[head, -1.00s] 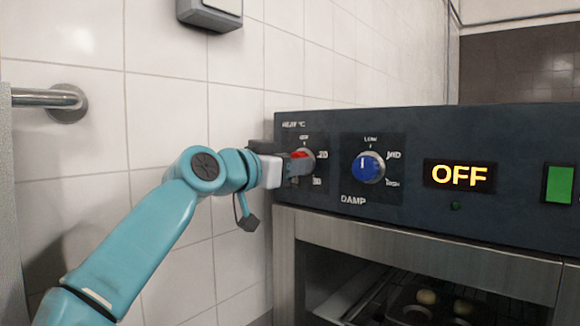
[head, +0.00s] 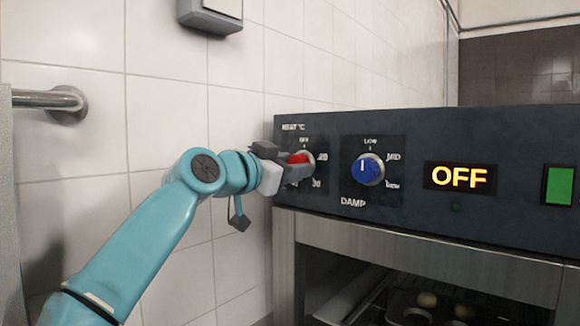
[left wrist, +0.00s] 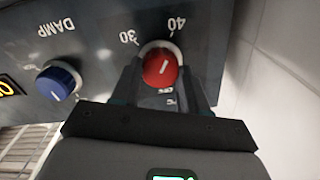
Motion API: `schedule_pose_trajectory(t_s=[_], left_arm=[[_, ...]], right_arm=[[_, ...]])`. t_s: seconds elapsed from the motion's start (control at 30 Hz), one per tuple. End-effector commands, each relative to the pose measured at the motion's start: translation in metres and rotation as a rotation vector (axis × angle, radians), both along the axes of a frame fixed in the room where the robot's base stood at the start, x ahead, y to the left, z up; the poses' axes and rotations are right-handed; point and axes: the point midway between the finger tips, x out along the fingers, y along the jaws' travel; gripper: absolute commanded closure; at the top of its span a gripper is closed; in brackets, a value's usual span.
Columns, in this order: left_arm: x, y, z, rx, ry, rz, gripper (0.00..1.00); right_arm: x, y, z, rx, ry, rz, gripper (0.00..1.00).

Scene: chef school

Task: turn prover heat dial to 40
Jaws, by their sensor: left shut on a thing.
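The red heat dial (head: 299,158) is on the left of the prover's dark control panel (head: 400,121), and it also shows in the left wrist view (left wrist: 158,70). My left gripper (head: 297,165) is shut on it, one finger on each side, seen also in the left wrist view (left wrist: 160,82). There the panel appears upside down, with 30 and 40 printed beyond the dial. The dial's white line is slanted, its far end leaning toward the 40 side. The fingers partly cover the dial and its markings in the head view. My right gripper is not in view.
The blue damp dial (head: 368,169) is just right of the heat dial, its mark pointing up near LOW. A display (head: 459,177) reads OFF, with a green switch (head: 559,184) farther right. A tiled wall (head: 165,110) stands close on the left.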

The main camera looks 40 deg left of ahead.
Motion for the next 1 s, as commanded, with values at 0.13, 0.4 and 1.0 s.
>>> schedule_pose_trajectory(t_s=[0.13, 0.4, 1.0], left_arm=[[0.001, -0.001, -0.003, 0.002, 0.009, -0.002, 0.31], [-0.001, 0.000, -0.002, 0.000, 0.003, -0.001, 0.31], [-0.109, 0.009, -0.003, 0.000, 0.005, -0.001, 0.31]], right_arm=[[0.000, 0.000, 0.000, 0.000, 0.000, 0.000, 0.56], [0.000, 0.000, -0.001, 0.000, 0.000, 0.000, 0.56], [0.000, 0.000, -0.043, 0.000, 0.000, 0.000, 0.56]])
